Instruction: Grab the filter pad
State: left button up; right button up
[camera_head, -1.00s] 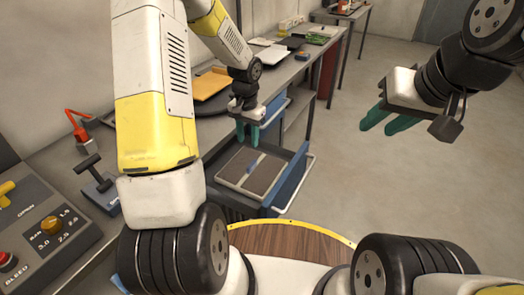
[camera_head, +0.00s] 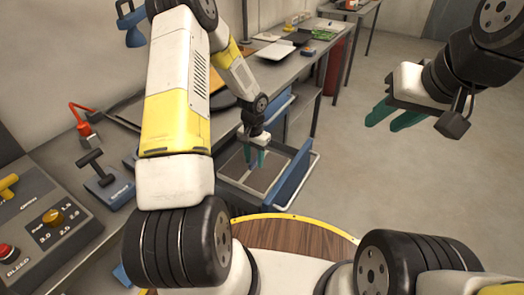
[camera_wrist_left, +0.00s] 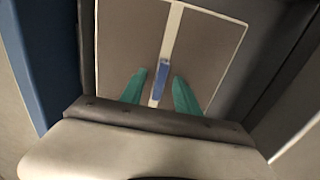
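The filter pad looks like the flat grey-brown panel (camera_wrist_left: 128,45) with a pale frame and a pale centre bar. A small blue tab (camera_wrist_left: 162,80) stands on that bar. The panel lies in an open drawer (camera_head: 300,190), where my left arm partly hides it in the head view. My left gripper (camera_head: 254,162) points down over the panel. In the left wrist view its green fingers (camera_wrist_left: 159,76) are apart, one on each side of the blue tab, without visible contact. My right gripper (camera_head: 384,117) is open and empty, in the air over the floor at right.
The drawer's walls stand close around my left gripper. A workbench (camera_head: 290,65) with trays and boards runs along the wall. A control panel (camera_head: 45,225) with knobs is at lower left. The floor (camera_head: 420,185) at right is clear.

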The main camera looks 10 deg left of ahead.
pick_arm(q)
jog(key=shift+c, duration=0.5)
grip_shut()
dwell(0.8)
